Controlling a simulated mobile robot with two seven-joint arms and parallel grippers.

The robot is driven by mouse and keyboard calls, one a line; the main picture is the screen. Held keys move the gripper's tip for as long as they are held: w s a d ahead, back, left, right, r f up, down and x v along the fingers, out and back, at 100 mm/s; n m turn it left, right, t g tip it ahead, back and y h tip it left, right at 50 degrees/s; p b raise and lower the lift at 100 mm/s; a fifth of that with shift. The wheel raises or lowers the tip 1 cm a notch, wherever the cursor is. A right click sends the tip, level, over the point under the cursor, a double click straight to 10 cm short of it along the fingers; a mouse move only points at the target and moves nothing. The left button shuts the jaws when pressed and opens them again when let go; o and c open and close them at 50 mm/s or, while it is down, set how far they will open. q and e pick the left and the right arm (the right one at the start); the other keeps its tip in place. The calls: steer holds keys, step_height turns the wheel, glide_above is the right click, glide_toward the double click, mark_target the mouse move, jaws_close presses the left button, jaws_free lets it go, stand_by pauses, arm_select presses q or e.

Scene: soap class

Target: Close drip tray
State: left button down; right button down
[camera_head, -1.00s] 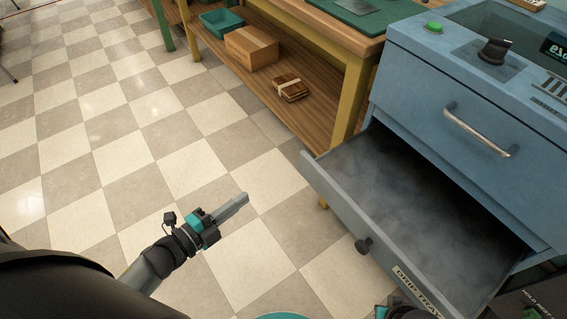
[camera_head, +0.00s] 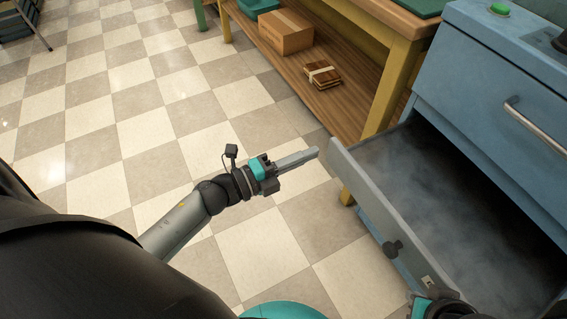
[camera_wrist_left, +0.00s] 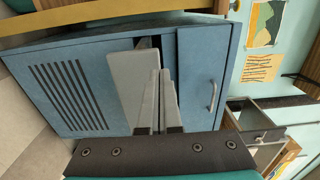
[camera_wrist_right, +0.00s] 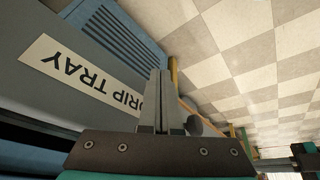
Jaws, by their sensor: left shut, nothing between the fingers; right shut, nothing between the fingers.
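The drip tray (camera_head: 362,196) is a grey drawer pulled out of the blue machine (camera_head: 470,85), with a dark round knob (camera_head: 393,248) on its front. My left gripper (camera_head: 312,154) is shut and empty, its fingertips close to the far left end of the tray front. In the left wrist view the grey tray front (camera_wrist_left: 133,82) shows just beyond the fingers; I cannot tell whether they touch. My right gripper (camera_wrist_right: 160,100) is shut and empty, close to the tray's front face, where the DRIP TRAY label (camera_wrist_right: 85,72) shows. In the head view its fingers are hidden.
A wooden workbench (camera_head: 375,60) stands behind the tray, with a cardboard box (camera_head: 286,32) and a strapped brown bundle (camera_head: 323,76) on its lower shelf. The checkered floor left of the tray is clear. A metal handle (camera_head: 535,125) sits on the machine above the tray.

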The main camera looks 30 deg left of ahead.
arm_select(q)
steer(key=x, duration=0.2)
steer(key=shift+w+d+b, duration=0.2)
steer(key=shift+w+b, duration=0.05)
steer(key=shift+b, duration=0.05)
steer(key=shift+x, duration=0.75)
arm_select(e)
steer(key=shift+w+a+r+t, duration=0.4)
steer(key=shift+r+t, duration=0.1)
steer(key=shift+r, duration=0.1)
arm_select(q)
steer(key=shift+w, duration=0.1)
